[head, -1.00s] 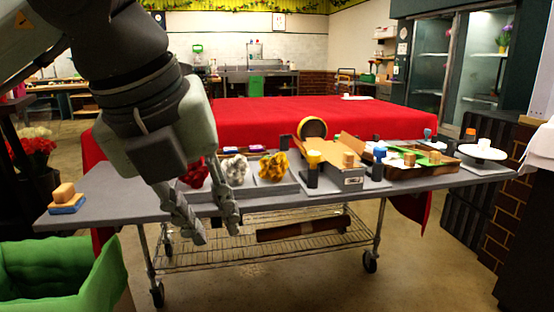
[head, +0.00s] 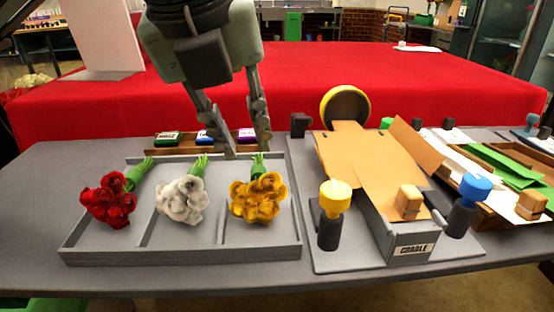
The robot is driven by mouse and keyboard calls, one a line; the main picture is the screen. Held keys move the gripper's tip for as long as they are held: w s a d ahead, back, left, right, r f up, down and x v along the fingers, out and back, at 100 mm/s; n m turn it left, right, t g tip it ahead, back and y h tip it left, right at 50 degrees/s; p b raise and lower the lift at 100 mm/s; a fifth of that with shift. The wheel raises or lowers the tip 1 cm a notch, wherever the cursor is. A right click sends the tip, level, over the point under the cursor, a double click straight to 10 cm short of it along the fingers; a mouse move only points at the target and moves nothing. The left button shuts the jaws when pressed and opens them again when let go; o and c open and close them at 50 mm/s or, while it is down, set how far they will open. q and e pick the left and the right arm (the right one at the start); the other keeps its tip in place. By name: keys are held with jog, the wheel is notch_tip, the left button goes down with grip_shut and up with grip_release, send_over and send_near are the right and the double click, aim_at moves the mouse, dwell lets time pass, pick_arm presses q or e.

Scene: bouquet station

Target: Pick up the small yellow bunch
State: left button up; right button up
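The small yellow bunch (head: 258,198) lies in the right compartment of a grey three-part tray (head: 182,252), its green stems pointing to the back. A white bunch (head: 182,201) lies in the middle compartment and a red bunch (head: 108,200) in the left one. My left gripper (head: 246,154) is open, its fingertips pointing down at the back of the tray. The fingertips are close to the yellow bunch's stems; I cannot tell whether they touch. Nothing shows between the fingers except the background. My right gripper is not in view.
Right of the tray stands a cradle (head: 410,245) holding brown paper, with a yellow-topped post (head: 335,198) and a blue-topped post (head: 476,188) beside it. Small labelled blocks (head: 207,136) sit behind the tray. A red-covered table (head: 330,75) lies beyond.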

aim_at(257, 170)
pick_arm(q)
jog(key=shift+w+d, duration=0.1)
jog(key=shift+w, duration=0.15)
jog(key=shift+w+d+f, duration=0.1)
jog(key=shift+w+f, duration=0.1)
jog(key=shift+f, duration=0.1)
jog(key=x, duration=0.6)
jog(key=shift+s+f, duration=0.25)
jog(key=shift+w+f, duration=0.15)
jog(key=shift+f, duration=0.15)
grip_shut()
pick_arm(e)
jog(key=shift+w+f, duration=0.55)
